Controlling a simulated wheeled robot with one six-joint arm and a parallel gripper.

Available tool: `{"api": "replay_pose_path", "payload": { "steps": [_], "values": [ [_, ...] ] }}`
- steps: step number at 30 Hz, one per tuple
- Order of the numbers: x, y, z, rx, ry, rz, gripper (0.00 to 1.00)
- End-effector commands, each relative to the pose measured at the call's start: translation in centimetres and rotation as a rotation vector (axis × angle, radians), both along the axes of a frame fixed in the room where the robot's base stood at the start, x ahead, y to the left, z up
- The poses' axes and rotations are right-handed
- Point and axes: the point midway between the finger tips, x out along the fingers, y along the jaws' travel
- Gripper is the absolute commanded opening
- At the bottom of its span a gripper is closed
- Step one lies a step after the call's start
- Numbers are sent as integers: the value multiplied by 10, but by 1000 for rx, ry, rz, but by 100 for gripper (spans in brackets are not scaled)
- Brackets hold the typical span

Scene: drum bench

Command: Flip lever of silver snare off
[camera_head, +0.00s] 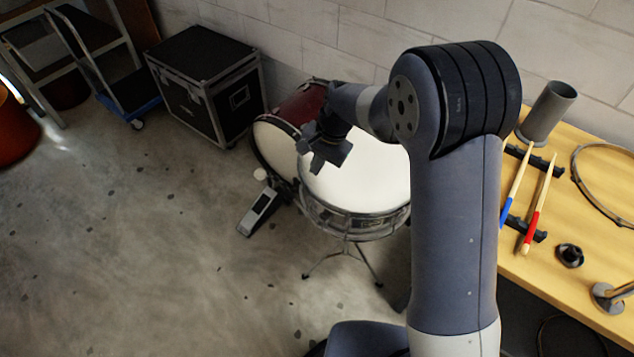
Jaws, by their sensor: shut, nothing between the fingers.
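The silver snare (372,180) stands on a tripod stand (347,258) in the middle of the picture, with a white head and a shiny metal shell. My gripper (316,163) is shut and empty, over the left edge of the snare's head. I cannot tell whether it touches the drum. My arm comes in from the right and covers the right and far parts of the snare. A small fitting (347,221) shows on the near side of the shell. It is too small to tell whether it is the lever or how it is set.
A dark red bass drum (303,104) with a pedal (261,209) stands just left of the snare. A black case (205,83) is by the wall. A wooden bench (560,270) with drumsticks is at the right.

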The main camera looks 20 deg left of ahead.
Motion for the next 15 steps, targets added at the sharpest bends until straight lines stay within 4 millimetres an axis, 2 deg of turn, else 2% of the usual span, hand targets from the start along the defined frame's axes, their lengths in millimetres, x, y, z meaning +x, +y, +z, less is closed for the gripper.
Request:
{"api": "replay_pose_path", "payload": {
  "steps": [3, 6, 15],
  "values": [
    [4, 3, 18, 1, -3, 0, 0],
    [6, 5, 26, 1, -1, 0, 0],
    [7, 5, 31, 0, 0, 0, 0]
  ]
}}
